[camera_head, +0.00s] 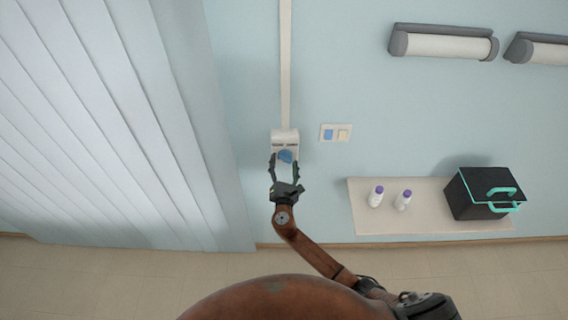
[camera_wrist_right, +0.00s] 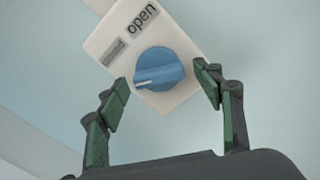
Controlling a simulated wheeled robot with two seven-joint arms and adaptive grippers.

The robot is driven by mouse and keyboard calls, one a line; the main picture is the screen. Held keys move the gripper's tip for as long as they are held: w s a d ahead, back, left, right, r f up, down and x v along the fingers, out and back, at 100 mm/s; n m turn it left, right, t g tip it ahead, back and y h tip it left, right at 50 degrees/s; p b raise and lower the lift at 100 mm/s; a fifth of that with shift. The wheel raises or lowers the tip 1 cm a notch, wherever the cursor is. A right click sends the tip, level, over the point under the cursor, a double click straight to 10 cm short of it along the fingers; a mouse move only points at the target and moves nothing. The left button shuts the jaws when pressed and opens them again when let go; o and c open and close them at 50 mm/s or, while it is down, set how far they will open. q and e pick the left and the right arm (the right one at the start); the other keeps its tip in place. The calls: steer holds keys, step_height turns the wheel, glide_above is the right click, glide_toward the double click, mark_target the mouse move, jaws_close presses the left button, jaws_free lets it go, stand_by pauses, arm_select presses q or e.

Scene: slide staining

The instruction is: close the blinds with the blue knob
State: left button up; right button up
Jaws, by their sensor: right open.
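The blue knob (camera_head: 286,156) sits on a white control box (camera_head: 285,136) on the wall, right of the blinds. In the right wrist view the knob (camera_wrist_right: 158,69) is round with a white pointer mark toward its lower left. The box (camera_wrist_right: 112,45) there carries the label "open" and another label I cannot read. My right gripper (camera_head: 285,160) is open at the knob; in the wrist view its fingers (camera_wrist_right: 163,92) stand on either side of it, apart from it. The blinds (camera_head: 110,130) show as wide white vertical slats side by side at the left. My left gripper is not seen.
A white conduit (camera_head: 286,60) runs up from the box. A plate with blue and cream switches (camera_head: 336,133) is to its right. A shelf (camera_head: 440,226) holds two purple-capped bottles (camera_head: 376,197) and a black case (camera_head: 484,194). Roll holders (camera_head: 443,44) hang above.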

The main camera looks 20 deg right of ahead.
steer(key=v, duration=1.2)
stand_by(0.4)
